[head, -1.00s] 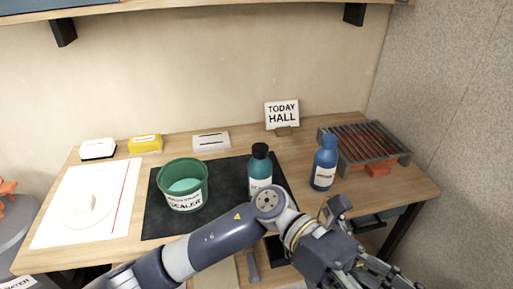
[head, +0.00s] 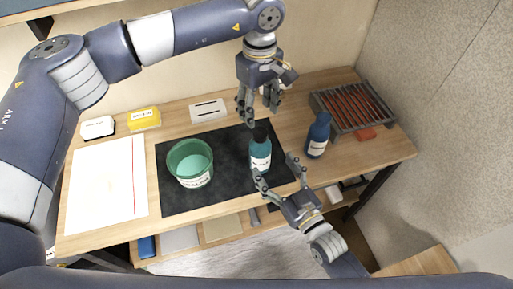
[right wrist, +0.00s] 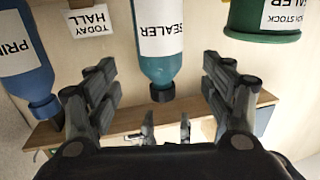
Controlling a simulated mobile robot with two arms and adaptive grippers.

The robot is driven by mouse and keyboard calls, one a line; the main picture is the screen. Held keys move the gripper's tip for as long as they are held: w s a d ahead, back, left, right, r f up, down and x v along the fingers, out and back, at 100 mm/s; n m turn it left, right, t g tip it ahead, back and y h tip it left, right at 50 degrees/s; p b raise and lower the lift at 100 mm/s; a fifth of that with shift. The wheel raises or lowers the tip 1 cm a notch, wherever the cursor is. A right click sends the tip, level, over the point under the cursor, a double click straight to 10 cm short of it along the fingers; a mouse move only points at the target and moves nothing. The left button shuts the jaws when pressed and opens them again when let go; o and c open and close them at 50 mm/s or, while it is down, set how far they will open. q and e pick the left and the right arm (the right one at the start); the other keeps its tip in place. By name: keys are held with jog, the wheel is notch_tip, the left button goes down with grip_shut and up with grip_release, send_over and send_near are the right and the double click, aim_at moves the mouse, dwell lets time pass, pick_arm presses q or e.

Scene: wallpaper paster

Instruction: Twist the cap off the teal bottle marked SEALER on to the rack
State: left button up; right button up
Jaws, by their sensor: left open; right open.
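The teal bottle (head: 260,155) with a dark cap (head: 260,131) stands upright on the black mat. In the right wrist view the bottle (right wrist: 158,65) appears upside down, its SEALER label readable and its cap (right wrist: 162,92) downward. My left gripper (head: 259,112) is open, pointing down just above the cap; its fingertips also show in the right wrist view (right wrist: 167,128). My right gripper (head: 274,166) is open in front of the bottle, fingers spread towards its sides; contact is not visible. The slatted metal rack (head: 351,106) stands at the back right.
A blue bottle (head: 318,136) stands between the teal bottle and the rack. A green tub (head: 190,164) is left on the black mat (head: 222,195). A TODAY HALL sign (right wrist: 92,22) shows in the right wrist view. White paper (head: 105,185) covers the table's left.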

aim_at(260, 146)
pick_arm(q)
jog(key=shift+s+d+r, duration=0.3)
jog(key=shift+s+d, duration=0.1)
jog(key=shift+s, duration=0.2)
pick_arm(e)
jog(key=shift+w+a+r, duration=0.15)
jog(key=shift+w+a, duration=0.15)
jog(key=shift+w, duration=0.2)
jog(key=shift+w+a+r, duration=0.15)
jog(key=shift+w+a, duration=0.1)
jog(key=shift+w, duration=0.25)
pick_arm(q)
jog(key=shift+w+a+f, duration=0.25)
jog(key=shift+w, duration=0.15)
pick_arm(e)
jog(key=x, duration=0.5)
jog(key=shift+w+a+f, duration=0.25)
jog(key=shift+w, duration=0.05)
pick_arm(q)
jog(key=shift+s+d+r, duration=0.15)
jog(key=shift+s, duration=0.1)
pick_arm(e)
jog(key=shift+w+a+r, duration=0.15)
jog(key=shift+w, duration=0.1)
pick_arm(q)
jog(key=shift+w, duration=0.1)
